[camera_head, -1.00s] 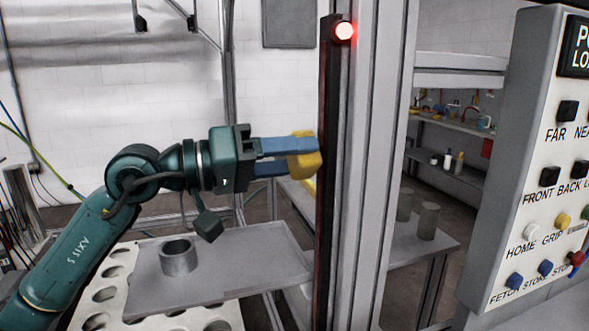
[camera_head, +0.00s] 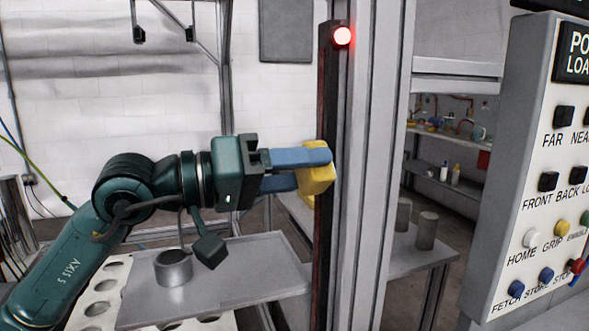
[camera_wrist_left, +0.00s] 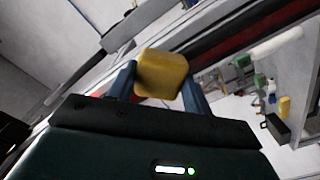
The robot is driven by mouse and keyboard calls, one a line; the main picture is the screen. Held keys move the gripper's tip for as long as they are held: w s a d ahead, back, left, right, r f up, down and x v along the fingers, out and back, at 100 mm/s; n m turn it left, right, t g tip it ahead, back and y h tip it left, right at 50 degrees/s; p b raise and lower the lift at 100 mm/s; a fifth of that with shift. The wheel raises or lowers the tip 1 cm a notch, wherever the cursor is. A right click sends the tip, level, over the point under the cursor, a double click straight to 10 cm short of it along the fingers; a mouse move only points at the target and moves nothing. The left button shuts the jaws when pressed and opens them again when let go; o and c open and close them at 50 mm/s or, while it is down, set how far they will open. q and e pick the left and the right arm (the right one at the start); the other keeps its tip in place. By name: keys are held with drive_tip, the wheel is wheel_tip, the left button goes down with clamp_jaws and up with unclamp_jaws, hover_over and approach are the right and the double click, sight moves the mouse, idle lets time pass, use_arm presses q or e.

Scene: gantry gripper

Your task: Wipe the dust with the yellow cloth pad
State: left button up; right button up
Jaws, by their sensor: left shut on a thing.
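My left gripper (camera_head: 315,170) has blue fingers shut on the yellow cloth pad (camera_head: 318,184). The pad sits at the dark vertical strip (camera_head: 325,130) on the grey post, touching it or very close to it. In the left wrist view the pad (camera_wrist_left: 161,73) is held between the two blue fingers (camera_wrist_left: 163,82), with the dark red-edged strip (camera_wrist_left: 220,42) behind it. I cannot make out any dust on the strip. My right gripper is not in view.
A red lamp (camera_head: 343,36) glows at the strip's top. A control panel (camera_head: 545,150) with buttons stands at the right. Below my left arm, a grey plate (camera_head: 235,285) bears a metal ring (camera_head: 174,268). Grey cylinders (camera_head: 427,230) stand on a table behind the post.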

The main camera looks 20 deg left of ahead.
use_arm(q)
drive_tip(key=shift+s+f+b, duration=0.2)
drive_tip(key=shift+b, duration=0.1)
drive_tip(key=shift+s+a+b, duration=0.4)
drive_tip(key=shift+a+b, duration=0.1)
drive_tip(key=shift+b, duration=0.35)
drive_tip(key=b+v, duration=0.2)
drive_tip(key=v, duration=0.1)
drive_tip(key=shift+a+b, duration=0.2)
drive_tip(key=shift+b, duration=0.1)
drive_tip(key=shift+s+a+r, duration=0.15)
drive_tip(key=shift+s+a, duration=0.1)
drive_tip(key=shift+a, duration=0.05)
drive_tip(key=shift+b+v, duration=1.25)
drive_tip(key=shift+v, duration=0.25)
